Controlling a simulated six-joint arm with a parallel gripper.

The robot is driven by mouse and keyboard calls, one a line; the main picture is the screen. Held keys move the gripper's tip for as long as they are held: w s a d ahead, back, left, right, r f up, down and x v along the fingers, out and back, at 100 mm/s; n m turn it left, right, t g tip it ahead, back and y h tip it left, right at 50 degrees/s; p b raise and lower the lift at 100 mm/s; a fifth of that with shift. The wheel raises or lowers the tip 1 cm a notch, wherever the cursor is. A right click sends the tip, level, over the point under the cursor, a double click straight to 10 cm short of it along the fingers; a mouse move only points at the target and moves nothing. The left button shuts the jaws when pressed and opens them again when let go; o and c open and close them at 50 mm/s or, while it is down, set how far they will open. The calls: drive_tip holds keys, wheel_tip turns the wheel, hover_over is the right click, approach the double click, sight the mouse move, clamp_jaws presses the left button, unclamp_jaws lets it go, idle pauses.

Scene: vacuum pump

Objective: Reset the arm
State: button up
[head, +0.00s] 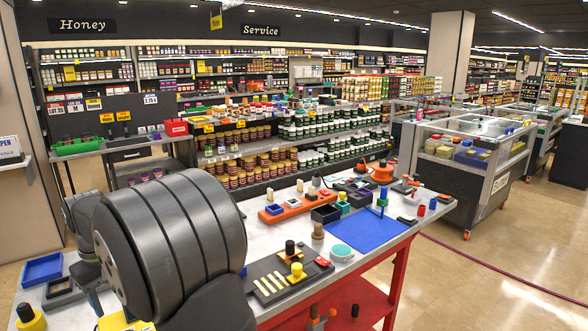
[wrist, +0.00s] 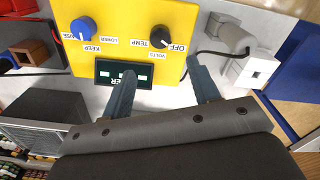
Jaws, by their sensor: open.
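My gripper (wrist: 161,67) shows in the wrist view with its two fingers spread apart and nothing between them. The fingertips reach over the lower edge of a yellow control panel (wrist: 120,20). The panel bears a blue knob (wrist: 83,28), a black knob (wrist: 160,38) and a dark display (wrist: 112,74), partly covered by the left finger. I cannot tell whether the fingers touch the panel. In the head view my large grey arm link fills the lower left, and my gripper cannot be made out there.
A white plug-like piece (wrist: 255,70) with a black cord lies right of the fingers. A dark box (wrist: 45,105) stands at left. On the workbench, a blue mat (head: 368,231), orange rack (head: 285,207) and dark tray (head: 270,287) take up room. Tiled floor (head: 500,245) is open at right.

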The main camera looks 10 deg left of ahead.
wheel_tip(320, 180, down, 12)
drive_tip(key=shift+f, duration=0.2)
drive_tip(key=shift+r+m, duration=0.2)
drive_tip(key=shift+m, duration=0.6)
drive_tip(key=m, duration=0.3)
drive_tip(key=shift+m, duration=0.4)
drive_tip(key=m, duration=0.6)
drive_tip(key=shift+m, duration=0.3)
drive_tip(key=shift+a+r, duration=0.1)
drive_tip(key=shift+r, duration=0.55)
